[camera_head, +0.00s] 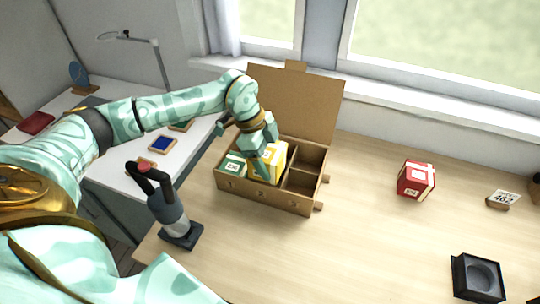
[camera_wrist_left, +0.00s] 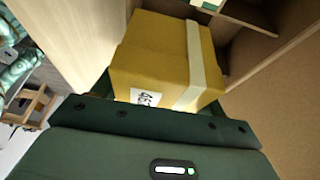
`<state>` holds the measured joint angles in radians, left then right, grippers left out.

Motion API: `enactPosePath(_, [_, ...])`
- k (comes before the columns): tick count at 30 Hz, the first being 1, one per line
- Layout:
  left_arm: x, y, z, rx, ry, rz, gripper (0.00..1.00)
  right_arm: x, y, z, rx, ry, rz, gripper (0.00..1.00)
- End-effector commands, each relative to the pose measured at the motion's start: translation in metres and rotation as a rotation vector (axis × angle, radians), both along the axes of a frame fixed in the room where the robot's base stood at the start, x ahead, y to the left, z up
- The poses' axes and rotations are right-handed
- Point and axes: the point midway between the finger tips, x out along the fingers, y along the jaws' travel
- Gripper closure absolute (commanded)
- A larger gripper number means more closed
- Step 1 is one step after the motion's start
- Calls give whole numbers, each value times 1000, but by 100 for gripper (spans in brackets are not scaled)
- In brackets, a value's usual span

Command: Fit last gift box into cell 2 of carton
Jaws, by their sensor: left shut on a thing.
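The open brown carton (camera_head: 240,192) stands on the wooden table with its lid (camera_head: 300,105) raised behind. A green gift box (camera_head: 234,167) with a white label sits in its left part. My left gripper (camera_head: 264,148) is shut on a yellow gift box (camera_head: 277,163), which is at the carton's middle part, beside the green box. The yellow box (camera_wrist_left: 150,60), with a pale band and label, fills the middle of the left wrist view. How deep it sits is hidden. The right-hand cells, upper (camera_head: 311,155) and lower (camera_head: 303,182), look empty. I cannot read the cell numbers. My right gripper is out of view.
A red gift box (camera_head: 416,180) lies right of the carton. A card on a stand (camera_head: 502,200) and a black tray-like holder (camera_head: 479,279) are farther right. A dark handled device (camera_head: 176,220) stands left of the carton. The table between carton and red box is clear.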

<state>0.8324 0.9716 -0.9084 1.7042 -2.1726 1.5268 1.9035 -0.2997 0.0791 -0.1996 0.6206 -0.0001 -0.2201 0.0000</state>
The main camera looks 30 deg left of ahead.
Motion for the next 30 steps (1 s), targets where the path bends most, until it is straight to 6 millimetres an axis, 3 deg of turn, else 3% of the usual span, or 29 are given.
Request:
enactPosePath(28, [0, 0, -20, -1, -2, -1, 58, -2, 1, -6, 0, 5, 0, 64])
enactPosePath(29, [0, 0, -20, -1, -2, -1, 25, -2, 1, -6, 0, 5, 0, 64])
enactPosePath(30, [0, 0, -20, 0, -1, -1, 14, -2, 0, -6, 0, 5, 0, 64])
